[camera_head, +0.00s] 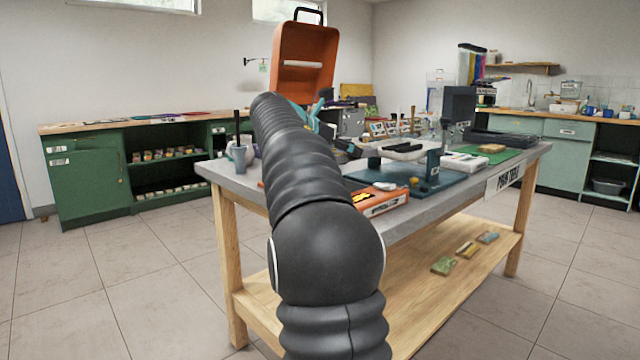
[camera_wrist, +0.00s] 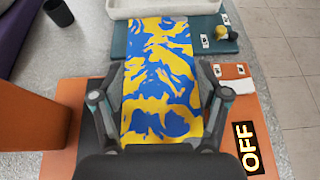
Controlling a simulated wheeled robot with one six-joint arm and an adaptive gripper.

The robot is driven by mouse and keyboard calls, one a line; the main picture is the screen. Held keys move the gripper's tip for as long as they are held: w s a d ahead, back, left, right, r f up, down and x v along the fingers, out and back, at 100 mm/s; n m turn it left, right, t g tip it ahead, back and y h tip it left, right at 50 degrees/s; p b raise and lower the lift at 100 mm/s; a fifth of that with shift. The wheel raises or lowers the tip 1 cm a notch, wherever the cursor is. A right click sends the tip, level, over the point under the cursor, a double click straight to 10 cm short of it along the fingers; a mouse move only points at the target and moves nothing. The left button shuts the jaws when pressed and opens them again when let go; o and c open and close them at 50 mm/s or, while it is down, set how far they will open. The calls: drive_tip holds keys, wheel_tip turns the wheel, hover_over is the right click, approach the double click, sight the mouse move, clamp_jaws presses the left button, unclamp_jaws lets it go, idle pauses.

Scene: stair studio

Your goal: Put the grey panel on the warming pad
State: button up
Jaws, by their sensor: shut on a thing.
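My gripper (camera_wrist: 160,85) is shut on a flat panel (camera_wrist: 158,70) patterned in blue and yellow, which lies lengthwise between the fingers in the wrist view. I see no plainly grey panel; the held one's underside is hidden. Below it is an orange plate (camera_wrist: 232,92) with a black OFF label, which looks like the warming pad. The pad also shows in the head view (camera_head: 372,210) at the bench's near edge. The panel overlaps the pad in the wrist view; I cannot tell whether they touch. In the head view my arm hides the gripper and panel.
An orange block (camera_wrist: 32,117) stands at left, near a purple object (camera_wrist: 12,30). An open orange case (camera_head: 303,60) rises behind my arm. The bench (camera_head: 225,180) is crowded.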

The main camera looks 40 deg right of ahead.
drive_tip(key=w+a+f, duration=0.1)
drive_tip(key=a, duration=0.1)
drive_tip(key=w+a+f, duration=0.2)
drive_tip(key=shift+w+f+b, duration=0.1)
drive_tip(key=shift+b, duration=0.3)
drive_tip(key=shift+f+b, duration=0.8)
drive_tip(key=shift+f, duration=1.1)
drive_tip(key=shift+f, duration=0.2)
drive_tip(key=o, duration=1.2)
drive_tip(key=shift+r, duration=0.1)
drive_tip(key=shift+a+r, duration=0.25)
drive_tip(key=p+v, duration=0.2)
drive_tip(key=v, duration=0.9)
drive_tip(key=shift+a, duration=0.25)
